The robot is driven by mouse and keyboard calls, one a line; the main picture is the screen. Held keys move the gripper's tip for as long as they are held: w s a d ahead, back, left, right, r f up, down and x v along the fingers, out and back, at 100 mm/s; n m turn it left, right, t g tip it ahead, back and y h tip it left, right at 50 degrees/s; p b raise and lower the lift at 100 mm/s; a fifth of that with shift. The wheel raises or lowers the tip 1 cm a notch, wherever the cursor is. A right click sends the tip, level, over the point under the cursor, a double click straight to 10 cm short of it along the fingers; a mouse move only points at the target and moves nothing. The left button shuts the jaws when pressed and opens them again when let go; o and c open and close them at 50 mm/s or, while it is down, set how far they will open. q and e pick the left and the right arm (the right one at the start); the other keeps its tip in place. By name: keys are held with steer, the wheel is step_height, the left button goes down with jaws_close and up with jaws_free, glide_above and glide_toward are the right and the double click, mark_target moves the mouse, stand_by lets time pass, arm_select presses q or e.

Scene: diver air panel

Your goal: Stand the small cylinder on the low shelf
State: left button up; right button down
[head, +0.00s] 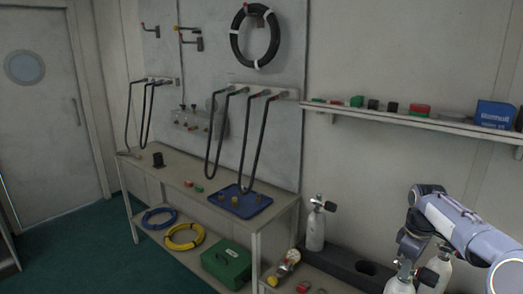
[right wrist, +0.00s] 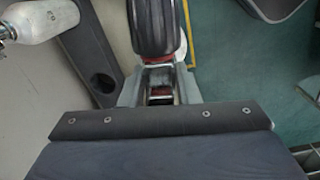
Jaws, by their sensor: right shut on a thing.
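My right gripper (head: 406,250) points down at the lower right of the head view, shut on the black valve knob (right wrist: 152,28) of a cylinder. That cylinder's pale body (head: 399,286) shows under the gripper in the head view, cut off by the bottom edge. In the right wrist view the knob hides most of it. I cannot tell whether its base is lifted or resting. Another pale cylinder (head: 438,266) is just right of it, partly behind my arm. A third (head: 316,230) stands upright at the dark rack's left end. My left gripper is out of view.
The dark rack (head: 343,263) has an empty round hole right of the third cylinder. A low pale surface in front bears a yellow-ended item (head: 283,268) and small red pieces. The bench (head: 165,170) stands left, with a green case (head: 227,263) below. A wall shelf (head: 420,122) runs above.

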steer(key=s+a+f+m, duration=0.3)
steer(key=a+f+m, duration=0.15)
steer(key=a, duration=0.55)
steer(key=s+a+f+m, duration=0.35)
steer(key=a+f, duration=0.25)
steer(key=a, duration=0.5)
steer(key=s+f, duration=0.4)
steer(key=f, duration=0.1)
steer(key=shift+f, duration=0.15)
steer(key=shift+d, duration=0.1)
